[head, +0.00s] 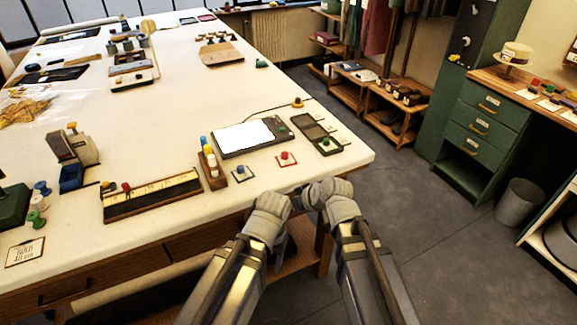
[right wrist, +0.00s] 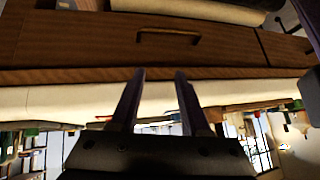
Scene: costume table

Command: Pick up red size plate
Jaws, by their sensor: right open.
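A small plate with a red knob (head: 285,158) lies flat near the table's front right edge, inside a red-outlined square. The red-knobbed plate is not identifiable there.
A grey device with a white top (head: 243,137) stands behind the plates. A dark open case (head: 317,133) with a green knob lies right of it. A wooden block with coloured pegs (head: 212,170) and a long ruler board (head: 150,195) are to the left.

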